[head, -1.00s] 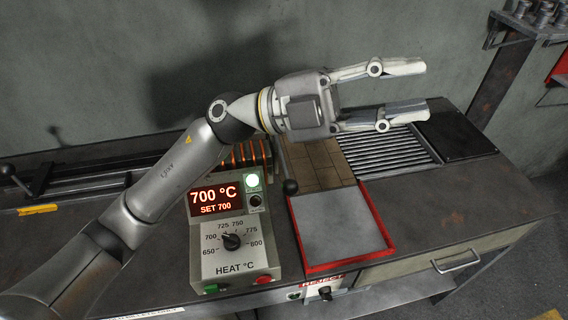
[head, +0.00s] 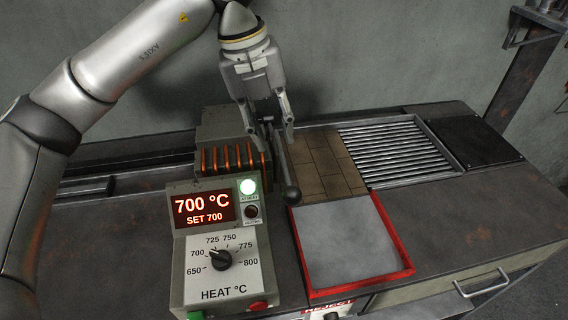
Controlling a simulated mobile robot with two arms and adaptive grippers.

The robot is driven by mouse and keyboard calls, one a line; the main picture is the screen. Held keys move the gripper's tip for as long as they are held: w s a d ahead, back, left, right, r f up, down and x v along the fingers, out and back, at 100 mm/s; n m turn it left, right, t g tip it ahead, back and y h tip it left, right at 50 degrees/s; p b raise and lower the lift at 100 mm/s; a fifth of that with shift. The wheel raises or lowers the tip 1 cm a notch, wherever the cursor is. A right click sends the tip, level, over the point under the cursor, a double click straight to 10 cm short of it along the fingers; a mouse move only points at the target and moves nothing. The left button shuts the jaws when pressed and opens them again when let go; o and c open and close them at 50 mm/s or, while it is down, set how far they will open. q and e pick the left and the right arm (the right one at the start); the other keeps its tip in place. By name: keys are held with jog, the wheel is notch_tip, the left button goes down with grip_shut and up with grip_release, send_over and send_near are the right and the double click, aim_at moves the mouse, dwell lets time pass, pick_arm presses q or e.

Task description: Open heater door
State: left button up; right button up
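The heater (head: 225,125) is a dark block with copper coils along its front, behind the control box. A dark lever rod with a ball knob (head: 291,195) comes forward at its right side. My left gripper (head: 271,142) points down at the heater's right end, over the upper part of the rod. Its two fingers are apart, with the rod seen between or just behind them. I cannot tell if they touch it. The gripper hides part of the heater's right side and the door. My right gripper is out of view.
The control box (head: 224,270) reads 700 °C with a lit green lamp. A red-rimmed tray (head: 408,268) lies right of the knob. Behind it are tan bricks (head: 325,165), a slatted rack (head: 395,150) and a dark plate (head: 460,140). A wall stands behind the bench.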

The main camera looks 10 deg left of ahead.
aim_at(286, 172)
pick_arm(q)
jog(key=p+x, duration=0.1)
jog(key=x, duration=0.8)
jog(key=shift+d+f+p, duration=0.2)
jog(key=shift+f+p, duration=0.05)
jog(key=shift+p, duration=0.1)
grip_shut()
